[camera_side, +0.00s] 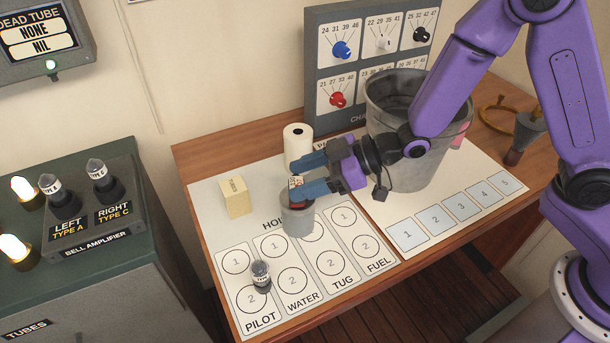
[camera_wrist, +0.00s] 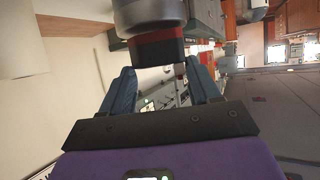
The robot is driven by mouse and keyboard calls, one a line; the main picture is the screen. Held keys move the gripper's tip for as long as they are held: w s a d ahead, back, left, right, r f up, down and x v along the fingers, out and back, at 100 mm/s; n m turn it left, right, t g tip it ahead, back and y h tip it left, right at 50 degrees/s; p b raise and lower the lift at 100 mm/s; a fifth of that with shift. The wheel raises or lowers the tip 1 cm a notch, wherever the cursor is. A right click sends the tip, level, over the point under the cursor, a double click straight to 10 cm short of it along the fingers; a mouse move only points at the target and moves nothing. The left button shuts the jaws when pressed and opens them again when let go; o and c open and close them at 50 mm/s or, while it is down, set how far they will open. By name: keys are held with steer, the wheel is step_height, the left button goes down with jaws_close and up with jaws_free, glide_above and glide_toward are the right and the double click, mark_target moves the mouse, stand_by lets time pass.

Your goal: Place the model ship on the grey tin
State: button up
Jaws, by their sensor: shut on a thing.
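My gripper (camera_side: 303,178) reaches in from the right above the middle of the work sheet. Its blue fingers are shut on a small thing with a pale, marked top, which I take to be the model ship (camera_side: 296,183). In the wrist view a dark and red block-like body (camera_wrist: 157,50) shows at the fingertips, the rest cut by the fingers. The grey tin (camera_side: 298,220) stands upright directly below the fingers; its grey side also shows in the wrist view (camera_wrist: 150,14). I cannot tell whether the ship touches the tin's top.
A white paper roll (camera_side: 298,150) stands just behind the gripper, and a large grey bucket (camera_side: 385,155) is close on the right. A yellow block (camera_side: 236,197) and a small glass tube (camera_side: 261,276) stand left of the tin. The numbered squares (camera_side: 440,221) at right are clear.

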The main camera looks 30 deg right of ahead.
steer(key=o, duration=1)
steer(key=shift+f, duration=0.15)
steer(key=shift+o, duration=0.2)
steer(key=shift+d+r, duration=0.15)
steer(key=shift+r, duration=0.1)
steer(key=v, duration=1.1)
steer(key=shift+s+d, duration=0.2)
steer(key=shift+d, duration=0.05)
steer(key=shift+r, duration=0.1)
